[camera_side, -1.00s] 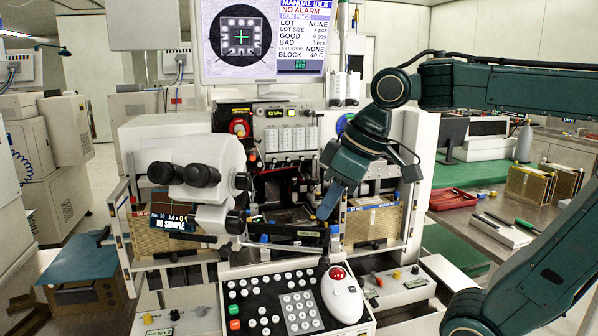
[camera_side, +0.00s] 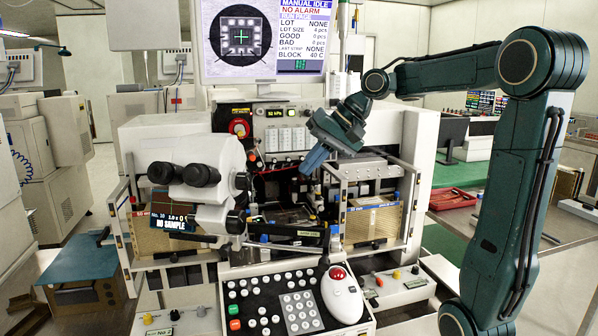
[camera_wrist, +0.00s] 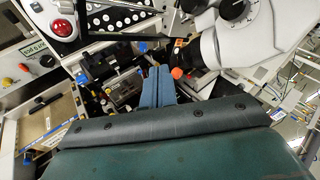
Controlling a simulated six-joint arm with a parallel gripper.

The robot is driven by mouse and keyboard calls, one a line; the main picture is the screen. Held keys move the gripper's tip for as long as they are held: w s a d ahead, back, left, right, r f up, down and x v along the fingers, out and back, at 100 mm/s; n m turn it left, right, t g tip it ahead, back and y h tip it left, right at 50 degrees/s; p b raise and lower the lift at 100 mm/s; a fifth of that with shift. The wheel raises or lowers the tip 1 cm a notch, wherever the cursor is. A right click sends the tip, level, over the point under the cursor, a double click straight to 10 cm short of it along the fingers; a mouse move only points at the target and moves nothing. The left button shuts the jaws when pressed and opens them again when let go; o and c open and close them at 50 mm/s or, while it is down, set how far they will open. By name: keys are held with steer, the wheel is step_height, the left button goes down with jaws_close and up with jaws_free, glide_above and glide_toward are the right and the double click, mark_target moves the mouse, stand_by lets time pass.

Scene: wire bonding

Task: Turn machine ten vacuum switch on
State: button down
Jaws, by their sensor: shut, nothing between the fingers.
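I cannot single out the vacuum switch. My gripper (camera_side: 311,163) is shut and empty, its blue fingers pointing down and left in front of the machine's right half, below the panel. In the wrist view its fingers (camera_wrist: 159,72) lie together over the work area, apart from any switch I can make out.
A keypad console (camera_side: 272,305) with a white mouse (camera_side: 342,295) stands in front. A lower control box (camera_side: 390,285) with small knobs lies right of it. The microscope stands left of my gripper, and a strip magazine (camera_side: 372,222) sits below right. A monitor (camera_side: 264,40) hangs above.

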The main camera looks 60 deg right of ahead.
mark_target(264, 239)
steer(key=d+m+t, duration=0.2)
steer(key=d+m, duration=0.3)
steer(key=d, duration=0.3)
step_height(264, 239, down, 14)
steer(key=shift+a+y, duration=0.4)
steer(key=shift+a, duration=0.05)
steer(key=x, duration=0.9)
steer(key=shift+s+a, duration=0.15)
steer(key=w, duration=0.1)
steer(key=w+a, duration=0.1)
steer(key=shift+w+f, duration=0.25)
steer(key=shift+w, duration=0.05)
steer(key=shift+w+a, duration=0.3)
steer(key=shift+w, duration=0.5)
